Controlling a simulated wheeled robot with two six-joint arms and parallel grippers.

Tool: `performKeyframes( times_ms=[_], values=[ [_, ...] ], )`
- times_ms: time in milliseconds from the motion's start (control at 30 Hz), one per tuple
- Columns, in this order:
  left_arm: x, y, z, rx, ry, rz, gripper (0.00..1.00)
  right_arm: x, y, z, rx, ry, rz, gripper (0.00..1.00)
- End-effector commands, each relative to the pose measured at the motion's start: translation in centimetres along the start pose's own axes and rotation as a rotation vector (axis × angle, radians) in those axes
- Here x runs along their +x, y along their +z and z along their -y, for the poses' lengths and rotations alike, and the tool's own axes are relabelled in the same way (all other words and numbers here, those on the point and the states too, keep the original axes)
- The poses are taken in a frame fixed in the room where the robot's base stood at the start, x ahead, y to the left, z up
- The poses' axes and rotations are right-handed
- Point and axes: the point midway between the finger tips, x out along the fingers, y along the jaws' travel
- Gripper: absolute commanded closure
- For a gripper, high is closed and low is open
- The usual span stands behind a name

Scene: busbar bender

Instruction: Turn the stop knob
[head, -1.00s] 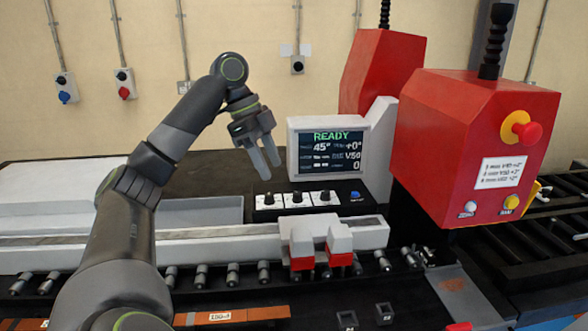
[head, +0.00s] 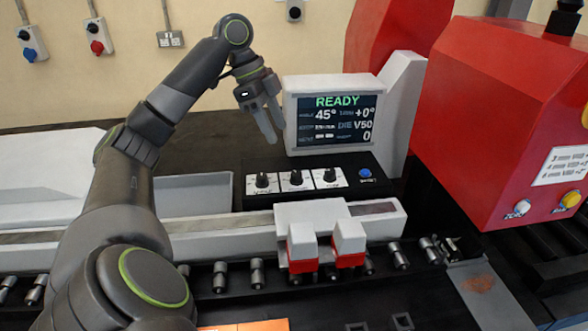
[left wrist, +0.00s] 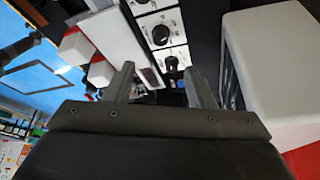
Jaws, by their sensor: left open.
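A black panel (head: 236,200) below the screen carries a row of three black knobs on white plates: a left knob (head: 262,181), a middle knob (head: 296,178) and a right knob (head: 330,175). Their labels are too small to read, so I cannot tell which is the stop knob. My left gripper (head: 276,134) is open and empty, above and behind the left and middle knobs, pointing down. In the left wrist view its fingers (left wrist: 158,70) are spread, with one knob (left wrist: 172,63) between the tips and another (left wrist: 160,36) beyond; neither is touched. My right gripper is not in view.
The screen (head: 334,115) reads READY, 45°, +0° and stands just right of my left gripper. A blue button (head: 366,173) is right of the knobs. Red-and-white blocks (head: 303,256) sit on the rail in front. A red housing (head: 500,110) fills the right.

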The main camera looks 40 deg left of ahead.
Motion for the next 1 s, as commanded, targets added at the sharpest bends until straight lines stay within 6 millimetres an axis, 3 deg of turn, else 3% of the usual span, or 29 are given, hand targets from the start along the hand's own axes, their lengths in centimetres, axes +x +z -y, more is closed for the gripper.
performKeyframes(
  times_ms=[300, 500, 700, 1000],
  values=[
    [6.9, -0.1, -0.1, 0.000, 0.006, -0.001, 0.50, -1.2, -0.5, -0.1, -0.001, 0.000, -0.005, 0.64],
    [10.2, -0.1, -0.1, 0.000, 0.003, -0.001, 0.50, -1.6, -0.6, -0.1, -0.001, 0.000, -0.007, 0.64],
    [11.7, 0.0, -0.1, 0.000, 0.001, 0.000, 0.50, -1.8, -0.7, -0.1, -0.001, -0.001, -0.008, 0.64],
    [11.8, 0.0, 0.0, 0.000, 0.000, 0.001, 0.52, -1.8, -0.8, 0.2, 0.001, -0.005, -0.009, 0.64]
  ],
)
